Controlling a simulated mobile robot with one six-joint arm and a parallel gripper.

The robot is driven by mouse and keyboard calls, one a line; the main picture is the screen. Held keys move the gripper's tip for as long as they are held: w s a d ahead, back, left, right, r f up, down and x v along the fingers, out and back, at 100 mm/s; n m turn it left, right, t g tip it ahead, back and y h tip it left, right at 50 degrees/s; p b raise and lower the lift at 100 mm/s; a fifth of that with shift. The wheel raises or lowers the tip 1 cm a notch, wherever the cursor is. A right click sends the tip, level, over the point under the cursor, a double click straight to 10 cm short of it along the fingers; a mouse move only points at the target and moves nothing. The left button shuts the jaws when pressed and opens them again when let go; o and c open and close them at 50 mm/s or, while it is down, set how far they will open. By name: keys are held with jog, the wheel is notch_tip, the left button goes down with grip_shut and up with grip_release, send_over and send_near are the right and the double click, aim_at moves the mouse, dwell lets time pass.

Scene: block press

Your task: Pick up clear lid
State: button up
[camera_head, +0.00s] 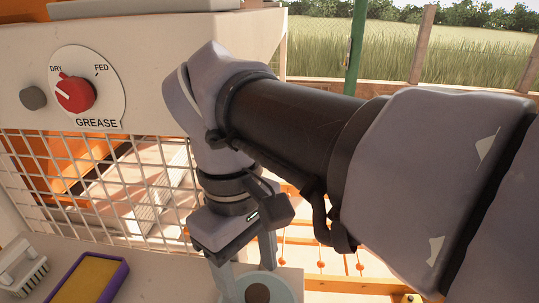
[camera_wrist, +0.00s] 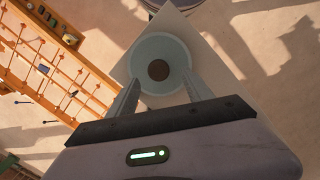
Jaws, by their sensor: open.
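The clear lid is a round, pale bluish disc with a dark brown round spot or knob at its middle. It shows at the bottom edge of the head view (camera_head: 285,296), partly cut off, and whole but for its near edge in the wrist view (camera_wrist: 160,44). My gripper (camera_wrist: 161,80) is open above the lid, with one finger to each side of the brown middle. In the head view, my gripper (camera_head: 247,272) points down over the lid. Nothing is between the fingers that I can see held; whether they touch the lid I cannot tell.
The lid lies over a pale ledge (camera_head: 165,281). A wire mesh (camera_head: 75,180) and a panel with a red grease dial (camera_head: 75,94) stand behind. A purple-rimmed yellow pad (camera_head: 85,281) and a white brush-like item (camera_head: 20,270) lie at left. An orange rack (camera_wrist: 62,62) is beside the ledge.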

aim_at(257, 293)
jog(key=f, duration=0.3)
jog(key=shift+s+d, duration=0.1)
jog(key=shift+d, duration=0.2)
jog(key=shift+s+d+f, duration=0.1)
jog(key=shift+s+d, duration=0.1)
jog(key=shift+w+a, duration=0.15)
jog(key=shift+a, duration=0.05)
jog(key=c, duration=0.8)
jog(key=shift+d, duration=0.1)
grip_shut()
